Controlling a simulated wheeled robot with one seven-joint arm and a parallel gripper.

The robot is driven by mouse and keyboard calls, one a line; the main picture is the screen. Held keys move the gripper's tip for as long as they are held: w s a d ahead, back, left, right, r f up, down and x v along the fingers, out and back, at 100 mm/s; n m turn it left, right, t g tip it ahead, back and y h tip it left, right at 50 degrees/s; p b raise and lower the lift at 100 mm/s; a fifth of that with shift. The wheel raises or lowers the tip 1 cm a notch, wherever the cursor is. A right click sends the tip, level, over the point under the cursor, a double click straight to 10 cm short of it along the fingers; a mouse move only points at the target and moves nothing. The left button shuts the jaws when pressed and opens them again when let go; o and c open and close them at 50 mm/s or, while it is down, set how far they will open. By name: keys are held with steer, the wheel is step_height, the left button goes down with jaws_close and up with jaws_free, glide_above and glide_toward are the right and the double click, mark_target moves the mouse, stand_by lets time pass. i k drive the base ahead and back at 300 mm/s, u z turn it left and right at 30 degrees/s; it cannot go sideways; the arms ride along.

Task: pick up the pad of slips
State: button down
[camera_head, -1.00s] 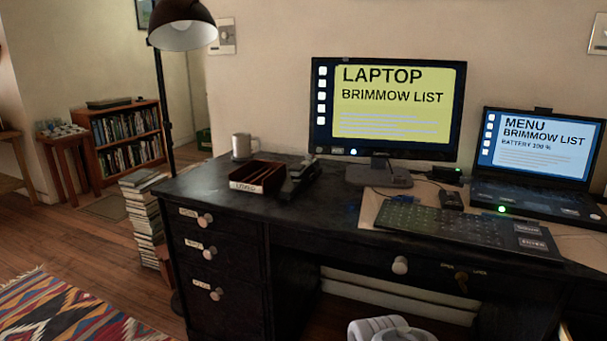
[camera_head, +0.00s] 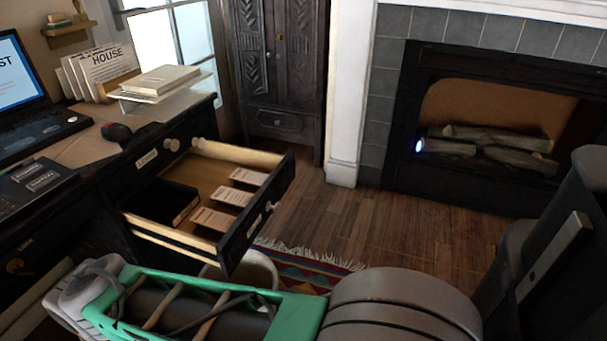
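A desk drawer (camera_head: 213,168) stands pulled open, with pale wooden sides and a dark front. In it lie three small flat pale stacks of printed paper that look like slips: one at the back right (camera_head: 249,177), one in the middle (camera_head: 231,196) and one nearer (camera_head: 213,218). I cannot read their print or tell which is the pad of slips. All lie apart from my arm. Parts of my arm, grey and green, cross the bottom of the view in front of the drawer. I cannot make out my gripper's fingers.
A black box (camera_head: 158,202) sits in the drawer's left part. On the desk are a laptop (camera_head: 38,125), a dark mouse (camera_head: 117,132) and books on a stand (camera_head: 160,80). A pale bin (camera_head: 255,270) stands below the drawer. Floor toward the fireplace (camera_head: 487,140) is clear.

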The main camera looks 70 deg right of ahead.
mark_target(257, 180)
steer(key=z, duration=1.85)
steer(key=k, duration=0.5)
steer(key=z, duration=0.9)
steer(key=i, duration=0.5)
steer(key=u, duration=0.45)
